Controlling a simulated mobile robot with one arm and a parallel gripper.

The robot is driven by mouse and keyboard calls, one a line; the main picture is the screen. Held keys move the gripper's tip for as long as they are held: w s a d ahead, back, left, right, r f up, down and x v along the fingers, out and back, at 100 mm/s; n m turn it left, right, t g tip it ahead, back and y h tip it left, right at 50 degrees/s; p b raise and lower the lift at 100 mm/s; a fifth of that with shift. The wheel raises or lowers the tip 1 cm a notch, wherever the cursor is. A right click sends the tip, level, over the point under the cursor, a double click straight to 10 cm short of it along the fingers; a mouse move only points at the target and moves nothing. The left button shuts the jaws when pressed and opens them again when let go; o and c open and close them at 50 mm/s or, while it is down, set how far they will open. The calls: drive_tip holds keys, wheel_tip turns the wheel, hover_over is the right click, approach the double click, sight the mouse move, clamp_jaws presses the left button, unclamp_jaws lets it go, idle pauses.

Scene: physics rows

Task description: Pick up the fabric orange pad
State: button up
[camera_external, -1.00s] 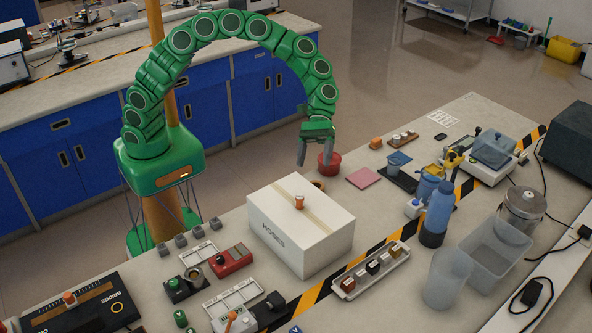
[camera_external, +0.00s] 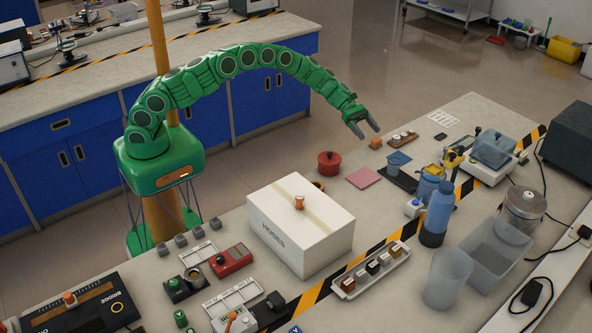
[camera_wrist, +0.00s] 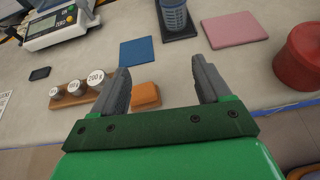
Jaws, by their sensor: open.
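The orange pad (camera_external: 376,143) lies on the bench near its far left edge, a small block with rounded corners. In the wrist view the orange pad (camera_wrist: 146,95) shows between my fingers, nearer the left finger, which partly overlaps its left end. My gripper (camera_external: 368,131) is open and empty, and appears just above and left of the pad in the outside view. In the wrist view my gripper (camera_wrist: 160,68) has its two grey fingers spread wide. I cannot tell the exact height above the pad.
A wooden holder with weights (camera_wrist: 77,93) stands close left of the pad. A blue pad (camera_wrist: 136,52), a pink pad (camera_wrist: 235,30) and a red pot (camera_wrist: 299,60) lie around it. A white HOSES box (camera_external: 290,235) stands nearer the camera.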

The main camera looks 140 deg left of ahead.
sight(376, 139)
drive_tip(key=s+a+f+n+y, duration=0.1)
drive_tip(key=s+a+f+n, duration=0.1)
drive_tip(key=s+a, duration=0.25)
drive_tip(key=shift+d+x, duration=0.2)
drive_tip(key=shift+x, duration=1.05)
drive_tip(key=shift+d+x, duration=0.15)
drive_tip(key=shift+x, duration=1.15)
drive_tip(key=shift+d+x, duration=0.2)
drive_tip(key=shift+x, duration=1.05)
drive_tip(key=c, duration=1)
drive_tip(key=shift+r, duration=0.1)
